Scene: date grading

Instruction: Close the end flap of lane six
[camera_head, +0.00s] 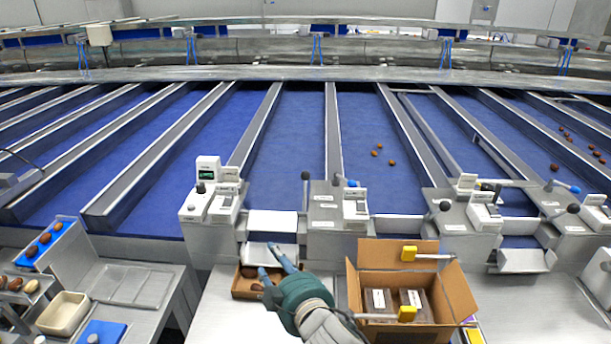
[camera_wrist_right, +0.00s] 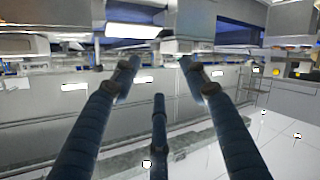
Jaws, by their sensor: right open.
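My right gripper (camera_head: 273,261) is open and empty, its fingers pointing up and left at the front of the lanes. A white end flap (camera_head: 273,222) spans the end of the blue lane just beyond it, with a pale chute lip (camera_head: 271,251) below, partly behind the fingers. I cannot read lane numbers, so I cannot tell which lane is six. In the right wrist view the spread dark fingers (camera_wrist_right: 158,85) show with nothing between them; a bright white panel (camera_wrist_right: 133,31) lies beyond. My left gripper is not in view.
An open cardboard box (camera_head: 453,292) with clear packs stands right of my gripper. A shallow brown tray (camera_head: 243,287) with dates lies beneath the fingers. Control units (camera_head: 212,205) and (camera_head: 338,213) flank the flap. Several dates lie on lanes to the right.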

